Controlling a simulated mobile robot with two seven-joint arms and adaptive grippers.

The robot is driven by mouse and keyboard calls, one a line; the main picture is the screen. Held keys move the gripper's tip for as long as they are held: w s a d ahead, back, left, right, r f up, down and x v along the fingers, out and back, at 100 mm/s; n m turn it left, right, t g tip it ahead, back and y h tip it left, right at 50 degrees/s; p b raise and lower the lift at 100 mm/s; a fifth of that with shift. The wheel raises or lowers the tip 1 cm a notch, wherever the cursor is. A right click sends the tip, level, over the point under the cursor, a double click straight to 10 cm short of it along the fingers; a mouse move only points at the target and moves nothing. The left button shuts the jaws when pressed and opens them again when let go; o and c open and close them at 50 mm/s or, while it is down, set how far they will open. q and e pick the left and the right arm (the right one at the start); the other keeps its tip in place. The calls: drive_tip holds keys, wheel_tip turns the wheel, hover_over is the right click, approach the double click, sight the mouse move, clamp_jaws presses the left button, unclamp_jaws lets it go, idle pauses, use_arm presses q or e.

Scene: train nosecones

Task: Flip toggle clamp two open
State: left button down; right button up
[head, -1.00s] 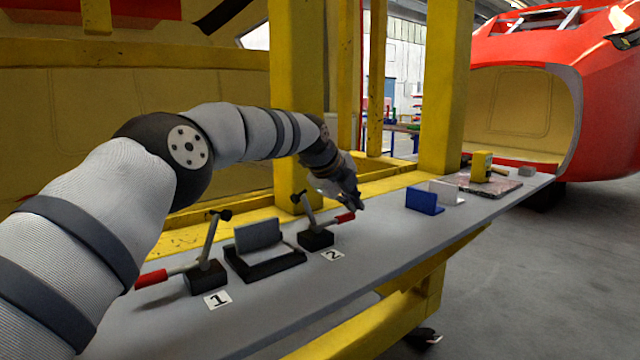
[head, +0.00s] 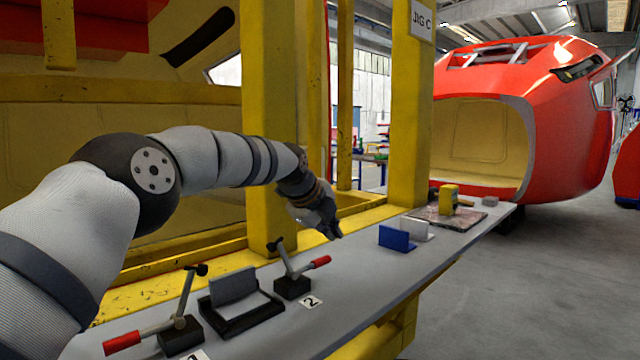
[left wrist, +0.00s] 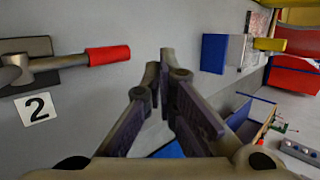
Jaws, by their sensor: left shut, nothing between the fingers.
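Toggle clamp two (head: 292,286) stands on the grey bench behind its white "2" label (head: 311,303). Its arm with the black tip (head: 275,243) points up, and its red handle (head: 320,262) slants low to the right, so it looks open. In the left wrist view the red handle (left wrist: 108,55) lies left of the fingers, with the "2" label (left wrist: 37,109) below it. My left gripper (head: 335,234) is beyond the handle and apart from it. Its fingers (left wrist: 163,66) are shut and empty. My right gripper is not in view.
Toggle clamp one (head: 180,332) stands at left with its red handle (head: 121,342) low. A black fixture with a grey plate (head: 233,286) sits between the clamps. Blue (head: 395,238) and white (head: 417,228) brackets stand farther right. Yellow posts (head: 270,120) rise behind the bench.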

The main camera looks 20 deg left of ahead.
use_arm(q)
wheel_tip(320, 180, up, 10)
drive_tip(key=d+b, duration=0.2)
drive_tip(key=shift+s+f, duration=0.15)
drive_tip(key=shift+s, duration=0.2)
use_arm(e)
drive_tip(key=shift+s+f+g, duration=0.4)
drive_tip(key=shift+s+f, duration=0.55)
use_arm(q)
drive_tip(key=shift+a+f, duration=0.1)
